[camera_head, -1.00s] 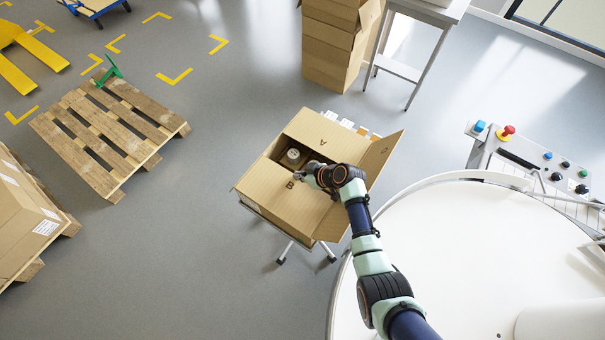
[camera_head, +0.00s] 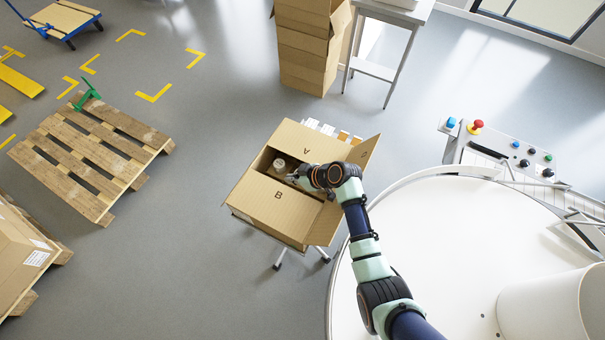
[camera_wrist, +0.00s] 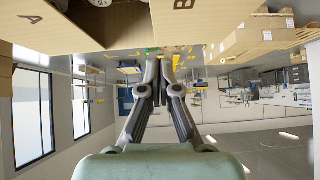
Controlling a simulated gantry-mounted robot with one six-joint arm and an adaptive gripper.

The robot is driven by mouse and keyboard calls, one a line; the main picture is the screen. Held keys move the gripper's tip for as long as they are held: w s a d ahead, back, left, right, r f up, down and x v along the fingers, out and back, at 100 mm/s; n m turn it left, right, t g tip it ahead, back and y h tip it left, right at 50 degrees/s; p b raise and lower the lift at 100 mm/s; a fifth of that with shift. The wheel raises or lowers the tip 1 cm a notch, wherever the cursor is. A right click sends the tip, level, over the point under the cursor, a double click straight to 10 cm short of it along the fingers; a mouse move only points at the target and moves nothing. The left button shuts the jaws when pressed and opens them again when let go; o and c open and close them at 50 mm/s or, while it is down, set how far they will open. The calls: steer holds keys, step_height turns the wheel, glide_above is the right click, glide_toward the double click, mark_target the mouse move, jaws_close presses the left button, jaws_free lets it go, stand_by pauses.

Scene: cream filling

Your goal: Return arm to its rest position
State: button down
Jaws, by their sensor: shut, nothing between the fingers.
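My gripper (camera_wrist: 159,62) is shut and empty in the wrist view, its two fingers together at the tips. In the head view my gripper (camera_head: 294,177) is at the opening of a cardboard box (camera_head: 262,204), beside a round light-coloured jar (camera_head: 279,165) inside it. I cannot tell whether the fingertips are inside the box or just above it. The box has flaps marked A and B, spread open. In the wrist view the flaps marked A (camera_wrist: 40,22) and B (camera_wrist: 200,18) show along the top edge. My wrist hides part of the box's right side.
A large white round machine (camera_head: 440,250) with a curved rail stands at the right. Its control panel (camera_head: 505,155) has a red button. A wooden pallet (camera_head: 95,155) lies at the left. Tall cartons (camera_head: 308,45) and a table (camera_head: 385,60) stand behind. Grey floor lies between.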

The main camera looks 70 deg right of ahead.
steer(key=v, duration=0.6)
steer(key=shift+s+a, duration=0.15)
steer(key=shift+s, duration=0.05)
steer(key=w+a+r+n+t, duration=0.1)
steer(key=w+a+r, duration=0.45)
steer(key=a, duration=0.35)
steer(key=w+a+r+n, duration=0.1)
steer(key=w+a+r, duration=0.4)
steer(key=a, duration=0.4)
steer(key=w+a+r+t, duration=0.1)
steer(key=w+a+r, duration=0.3)
steer(key=a+r, duration=0.45)
steer(key=s+a+r+t+y, duration=0.1)
steer(key=a+r, duration=0.2)
steer(key=a, duration=0.3)
steer(key=s+a+r+t, duration=0.1)
steer(key=s+a+r, duration=0.15)
steer(key=a, duration=0.35)
step_height(320, 180, up, 15)
steer(key=p, duration=1.4)
steer(key=shift+w+r, duration=0.2)
steer(key=shift+w, duration=0.1)
